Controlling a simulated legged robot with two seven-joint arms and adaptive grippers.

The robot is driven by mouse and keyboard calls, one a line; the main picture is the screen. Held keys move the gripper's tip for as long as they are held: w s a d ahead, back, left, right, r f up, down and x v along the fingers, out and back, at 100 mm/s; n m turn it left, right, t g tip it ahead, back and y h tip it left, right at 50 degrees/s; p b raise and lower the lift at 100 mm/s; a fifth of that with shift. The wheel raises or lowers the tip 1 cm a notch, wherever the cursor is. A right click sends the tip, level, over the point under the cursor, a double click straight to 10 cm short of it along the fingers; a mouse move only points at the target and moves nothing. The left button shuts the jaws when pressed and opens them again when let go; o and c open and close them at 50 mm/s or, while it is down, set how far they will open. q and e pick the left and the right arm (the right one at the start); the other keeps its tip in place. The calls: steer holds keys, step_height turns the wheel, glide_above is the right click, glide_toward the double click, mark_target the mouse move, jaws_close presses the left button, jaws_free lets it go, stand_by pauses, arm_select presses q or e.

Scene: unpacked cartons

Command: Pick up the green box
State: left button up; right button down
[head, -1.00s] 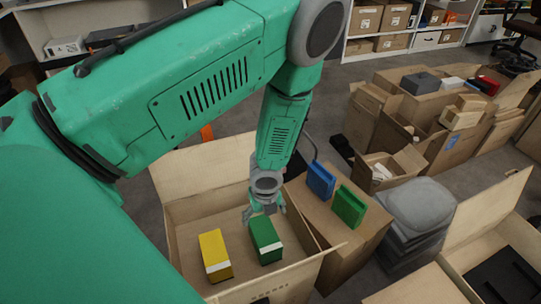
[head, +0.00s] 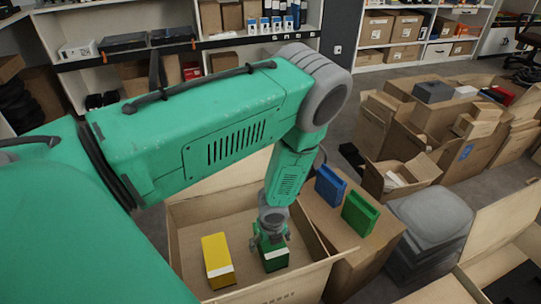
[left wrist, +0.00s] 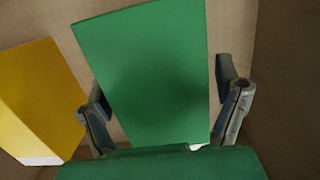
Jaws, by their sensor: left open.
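The green box (head: 275,260) with a white band stands in the open carton (head: 190,213), to the right of a yellow box (head: 216,258). My left gripper (head: 271,240) is directly over the green box, its fingers pointing down. In the left wrist view the green box (left wrist: 150,75) lies between the two open fingers (left wrist: 165,112), one on each side. I cannot tell whether either finger touches it. The yellow box (left wrist: 40,100) is at the left there. Another green box (head: 360,213) stands on a closed carton to the right. My right gripper is not in view.
A blue box (head: 330,185) stands beside the second green box on the closed carton (head: 335,240). The open carton's walls rise close around my left gripper. Grey stacked bins (head: 430,225) and several cartons stand further right.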

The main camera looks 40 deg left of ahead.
arm_select(q)
steer(key=shift+d+r, duration=0.1)
steer(key=c, duration=1.6)
steer(key=shift+r, duration=0.1)
